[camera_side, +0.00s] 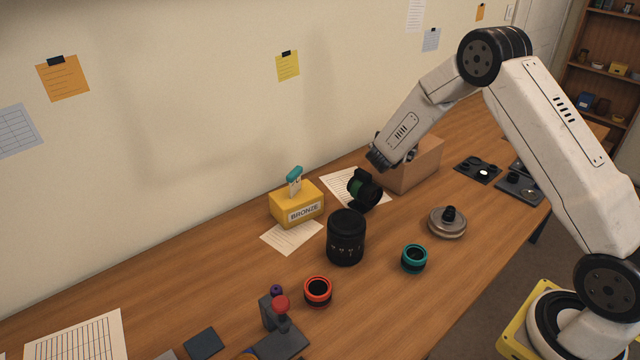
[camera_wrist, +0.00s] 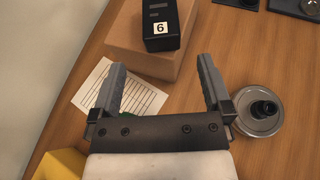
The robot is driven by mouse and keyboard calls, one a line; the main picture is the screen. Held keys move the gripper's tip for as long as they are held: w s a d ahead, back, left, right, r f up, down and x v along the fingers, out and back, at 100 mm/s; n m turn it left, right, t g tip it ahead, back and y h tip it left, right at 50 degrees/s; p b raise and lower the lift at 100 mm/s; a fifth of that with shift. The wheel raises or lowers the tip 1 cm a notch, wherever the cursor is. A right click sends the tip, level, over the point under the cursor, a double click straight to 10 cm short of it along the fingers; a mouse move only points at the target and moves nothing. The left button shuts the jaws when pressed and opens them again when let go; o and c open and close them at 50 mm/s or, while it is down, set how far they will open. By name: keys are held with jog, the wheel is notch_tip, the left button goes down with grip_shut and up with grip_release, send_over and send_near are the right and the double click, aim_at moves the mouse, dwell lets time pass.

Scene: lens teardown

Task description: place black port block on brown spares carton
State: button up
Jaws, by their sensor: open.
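The black port block (camera_wrist: 161,28), with a white label reading 6, shows in the wrist view. It appears to rest upright on top of the brown spares carton (camera_wrist: 126,38). In the side view the carton (camera_side: 420,165) stands behind my gripper, and I cannot make out the block there; my arm probably covers it. My gripper (camera_wrist: 162,62) is open, with nothing between its fingers. Its fingertips point toward the carton's near edge and the block, apart from the block. In the side view my gripper (camera_side: 388,157) is just left of the carton.
A green-ringed black part (camera_side: 363,190) stands below my gripper. A black lens barrel (camera_side: 346,238), yellow BRONZE box (camera_side: 290,207), silver round part (camera_side: 447,224), teal ring (camera_side: 414,258) and red ring (camera_side: 318,291) stand nearby. Dark trays (camera_side: 478,170) lie right of the carton.

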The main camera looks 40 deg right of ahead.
jog(key=shift+s+a+r, duration=0.15)
jog(key=shift+a, duration=0.15)
dwell(0.5)
jog(key=s+a+r+m+g+y, duration=0.2)
jog(key=s+a+m+y, duration=1)
jog(key=s+a+m, duration=1)
jog(key=shift+s+a+r+m+y, duration=0.3)
jog(key=shift+s+a+r, duration=0.35)
jog(key=shift+s+a, duration=0.2)
